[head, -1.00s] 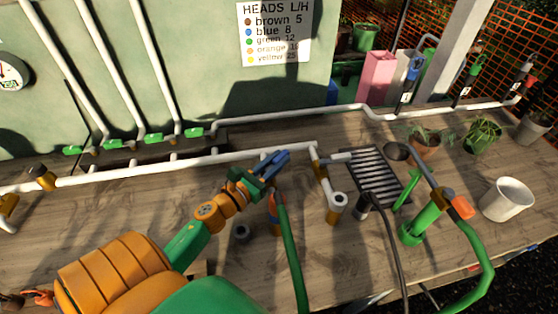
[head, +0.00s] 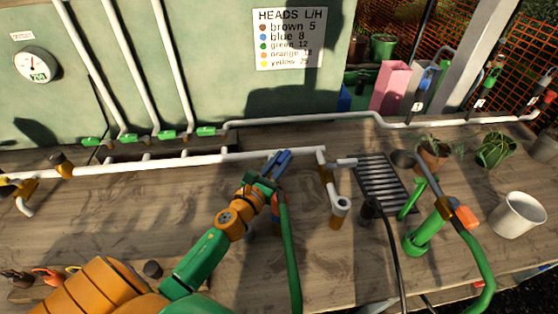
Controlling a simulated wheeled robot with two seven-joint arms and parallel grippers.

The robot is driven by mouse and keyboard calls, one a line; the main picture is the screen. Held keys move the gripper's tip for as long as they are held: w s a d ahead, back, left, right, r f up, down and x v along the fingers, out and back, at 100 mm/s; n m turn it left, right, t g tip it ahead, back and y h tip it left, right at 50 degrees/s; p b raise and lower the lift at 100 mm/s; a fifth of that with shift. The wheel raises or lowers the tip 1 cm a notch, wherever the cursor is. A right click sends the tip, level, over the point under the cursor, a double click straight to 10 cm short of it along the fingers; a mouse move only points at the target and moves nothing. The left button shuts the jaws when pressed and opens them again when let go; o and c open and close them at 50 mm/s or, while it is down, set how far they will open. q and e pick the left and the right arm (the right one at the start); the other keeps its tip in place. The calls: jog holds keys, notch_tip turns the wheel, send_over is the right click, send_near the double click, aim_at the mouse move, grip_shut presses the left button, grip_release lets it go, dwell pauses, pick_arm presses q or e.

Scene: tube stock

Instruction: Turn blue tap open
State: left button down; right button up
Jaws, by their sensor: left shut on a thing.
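My left gripper (head: 279,160) reaches in from the lower left with a green and orange arm. Its blue tip is at the long white pipe (head: 200,161) on the bench, beside the top of a green hose (head: 291,245). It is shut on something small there. The gripper hides most of what it holds, and I cannot clearly separate a blue tap handle from the blue fingers. A little blue and orange shows below the gripper, at the hose's upper end. My right gripper is not in view.
Green-handled taps (head: 165,134) line the rear pipe. A brass-ended white fitting (head: 340,209), a black grate (head: 381,183), a green cylinder (head: 424,236) and a white pot (head: 517,215) stand to the right. A gauge (head: 38,65) is on the wall. The front middle bench is fairly clear.

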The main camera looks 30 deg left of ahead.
aim_at(272, 172)
pick_arm(q)
jog(key=c, duration=0.8)
grip_release()
jog(key=shift+f, duration=0.1)
jog(key=shift+o, duration=0.2)
jog(key=s+b, duration=0.1)
jog(key=s, duration=0.5)
jog(key=shift+s+f, duration=0.1)
jog(key=shift+s, duration=0.45)
jog(key=shift+c, duration=0.2)
